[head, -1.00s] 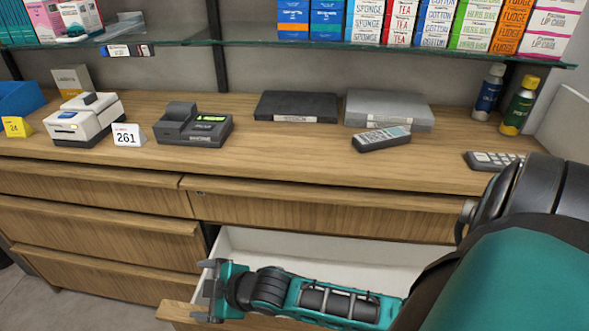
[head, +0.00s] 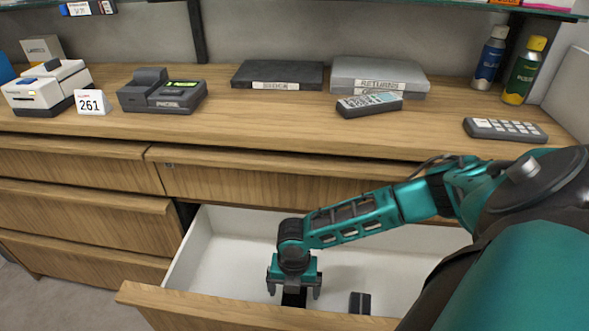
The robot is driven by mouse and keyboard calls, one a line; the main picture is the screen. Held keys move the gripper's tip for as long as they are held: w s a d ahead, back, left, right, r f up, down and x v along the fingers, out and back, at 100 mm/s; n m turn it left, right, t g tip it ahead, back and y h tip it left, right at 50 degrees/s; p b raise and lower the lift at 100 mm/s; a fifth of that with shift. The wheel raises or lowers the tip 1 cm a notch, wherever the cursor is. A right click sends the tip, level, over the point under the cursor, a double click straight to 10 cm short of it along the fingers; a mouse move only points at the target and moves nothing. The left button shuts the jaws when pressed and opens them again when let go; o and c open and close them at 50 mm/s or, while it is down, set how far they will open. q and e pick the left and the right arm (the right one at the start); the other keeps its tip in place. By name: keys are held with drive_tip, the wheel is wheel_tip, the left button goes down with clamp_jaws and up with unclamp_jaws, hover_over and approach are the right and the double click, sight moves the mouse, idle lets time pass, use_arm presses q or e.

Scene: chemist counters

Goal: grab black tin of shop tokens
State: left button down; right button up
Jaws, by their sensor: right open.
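My right gripper (head: 294,290) points down into the open white-lined drawer, with its two fingers apart. A black object (head: 294,299) shows between and just below the fingers; it may be the black tin of shop tokens, but most of it is hidden by the gripper and the drawer front. I cannot tell whether the fingers touch it. A small dark box with a lighter band (head: 360,303) stands in the drawer to the right of the gripper, apart from it. My left gripper is not in view.
The drawer's wooden front (head: 240,307) is nearest, and its white left wall (head: 190,245) is clear.

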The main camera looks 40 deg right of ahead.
sight(293, 304)
wheel_tip(293, 304, down, 4)
drive_tip(key=shift+f+b, duration=0.2)
drive_tip(key=shift+b, duration=0.4)
wheel_tip(293, 304, down, 4)
drive_tip(key=shift+w+f+b, duration=0.15)
drive_tip(key=shift+f+b, duration=0.1)
drive_tip(key=shift+b, duration=0.9)
drive_tip(key=shift+f, duration=0.2)
drive_tip(key=shift+c, duration=0.2)
drive_tip(key=shift+r, duration=0.1)
drive_tip(key=c, duration=1.4)
